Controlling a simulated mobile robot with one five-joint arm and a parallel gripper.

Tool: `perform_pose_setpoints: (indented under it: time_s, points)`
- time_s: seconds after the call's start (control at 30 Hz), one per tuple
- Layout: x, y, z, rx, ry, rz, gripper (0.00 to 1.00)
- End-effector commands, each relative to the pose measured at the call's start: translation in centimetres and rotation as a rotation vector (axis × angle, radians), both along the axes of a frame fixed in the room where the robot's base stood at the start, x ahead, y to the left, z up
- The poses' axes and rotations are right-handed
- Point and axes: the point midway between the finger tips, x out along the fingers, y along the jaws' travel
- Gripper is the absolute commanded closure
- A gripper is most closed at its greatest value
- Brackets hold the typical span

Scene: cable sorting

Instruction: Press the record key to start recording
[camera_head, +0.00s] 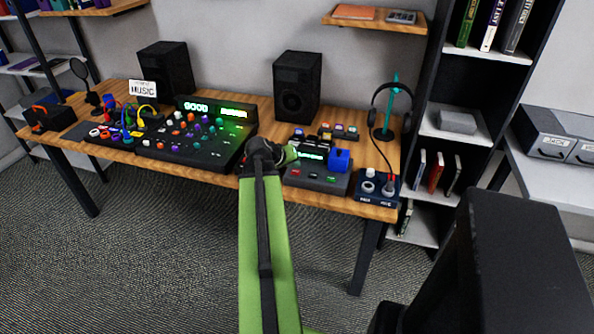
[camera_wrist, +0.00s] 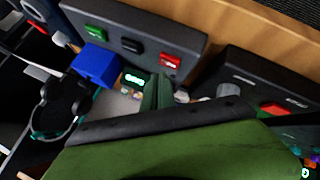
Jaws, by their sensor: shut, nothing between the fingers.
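The dark recorder (camera_head: 345,186) sits at the table's front edge, with a red key (camera_head: 296,172), a black key and a green key (camera_head: 331,180) in a row. In the wrist view its red key (camera_wrist: 170,62), black key (camera_wrist: 132,46) and green key (camera_wrist: 96,33) show clearly, none covered. A blue block (camera_head: 340,160) and a lit green display (camera_head: 311,156) are behind the keys. My gripper (camera_head: 292,153) is shut and empty, over the recorder's left side. In the wrist view its fingertips (camera_wrist: 158,78) appear close to the red key; I cannot tell whether they touch it.
A mixer (camera_head: 200,148) with many knobs stands left; another red key (camera_wrist: 275,109) shows on the neighbouring device in the wrist view. A small box (camera_head: 378,190) with a cable is right of the recorder. Speakers (camera_head: 297,86) and a headphone stand (camera_head: 391,100) stand behind.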

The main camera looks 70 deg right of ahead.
Motion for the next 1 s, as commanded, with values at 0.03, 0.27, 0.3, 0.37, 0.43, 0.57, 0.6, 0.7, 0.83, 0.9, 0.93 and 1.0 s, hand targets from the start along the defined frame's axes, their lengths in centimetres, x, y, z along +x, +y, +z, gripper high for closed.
perform_pose_setpoints:
  time_s: [0.03, 0.27, 0.3, 0.37, 0.43, 0.57, 0.6, 0.7, 0.83, 0.9, 0.93, 1.0]
  points:
    - [-0.01, 0.00, 0.01, 0.000, 0.000, 0.000, 1.00]
    - [-0.01, -0.01, 0.00, 0.000, 0.000, 0.000, 1.00]
    - [-0.01, -0.01, 0.00, 0.000, 0.000, 0.000, 1.00]
    - [-0.02, 0.00, -0.01, 0.000, 0.000, 0.000, 1.00]
    - [-0.02, -0.01, 0.00, 0.000, 0.000, 0.000, 1.00]
    - [-0.02, -0.01, 0.00, 0.000, 0.000, 0.000, 1.00]
    - [-0.02, -0.01, 0.00, 0.000, 0.000, 0.000, 1.00]
    - [-0.04, -0.01, -0.09, 0.000, 0.000, 0.000, 1.00]
    - [-0.06, -0.01, -0.62, 0.000, 0.000, 0.000, 1.00]
    - [-0.08, -0.01, -0.90, 0.000, 0.000, 0.000, 1.00]
    - [-0.08, -0.01, -0.96, 0.000, 0.000, 0.000, 1.00]
    - [-0.09, -0.01, -0.92, 0.000, 0.000, 0.000, 1.00]
